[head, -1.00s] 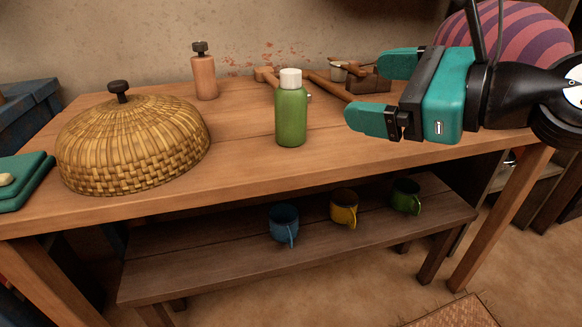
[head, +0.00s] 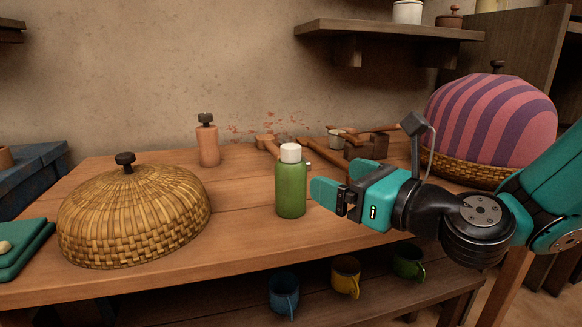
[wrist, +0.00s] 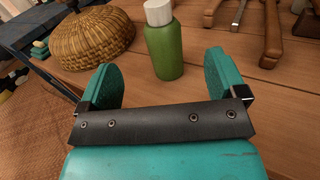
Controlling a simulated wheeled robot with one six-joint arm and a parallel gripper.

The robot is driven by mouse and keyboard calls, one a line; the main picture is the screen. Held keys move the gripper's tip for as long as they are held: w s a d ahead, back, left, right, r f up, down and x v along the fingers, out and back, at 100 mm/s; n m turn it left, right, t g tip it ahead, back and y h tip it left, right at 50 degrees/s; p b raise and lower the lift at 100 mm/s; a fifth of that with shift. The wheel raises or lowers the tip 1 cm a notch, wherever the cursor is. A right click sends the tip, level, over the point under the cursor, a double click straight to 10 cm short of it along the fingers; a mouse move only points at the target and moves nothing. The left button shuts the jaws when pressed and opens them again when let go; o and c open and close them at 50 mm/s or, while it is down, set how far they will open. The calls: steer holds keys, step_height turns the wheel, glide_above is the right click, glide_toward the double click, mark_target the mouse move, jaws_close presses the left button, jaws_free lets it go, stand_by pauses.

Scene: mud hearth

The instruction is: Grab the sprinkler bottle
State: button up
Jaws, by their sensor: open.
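A green bottle with a white cap (head: 291,190) stands upright on the wooden table (head: 245,235), near its middle. My gripper (head: 324,186) is open and empty just right of the bottle, its fingers pointing left toward it. In the wrist view the green bottle (wrist: 164,50) appears straight ahead, in the gap between the two open fingers of my gripper (wrist: 160,66). A narrow gap shows between fingertip and bottle in the head view.
A woven dome cover (head: 135,215) sits to the left. A pinkish bottle with a dark top (head: 208,145) stands behind. Wooden tools (head: 325,152) lie behind my gripper. A striped dome on a basket (head: 490,120) is at right. Mugs (head: 345,277) sit on the lower shelf.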

mark_target(303, 167)
steer(key=p+x, duration=0.5)
steer(key=x, duration=0.1)
steer(key=shift+w+f+p, duration=0.1)
steer(key=shift+w+p, duration=0.05)
steer(key=shift+p, duration=0.15)
steer(key=p+x, duration=0.3)
steer(key=x, duration=0.1)
steer(key=shift+a, duration=0.15)
steer(key=shift+w+a+f+p, duration=0.3)
steer(key=shift+w+p, duration=0.05)
steer(key=shift+p, duration=0.1)
steer(key=c, duration=0.9)
steer(key=shift+c, duration=0.8)
steer(key=shift+r, duration=0.1)
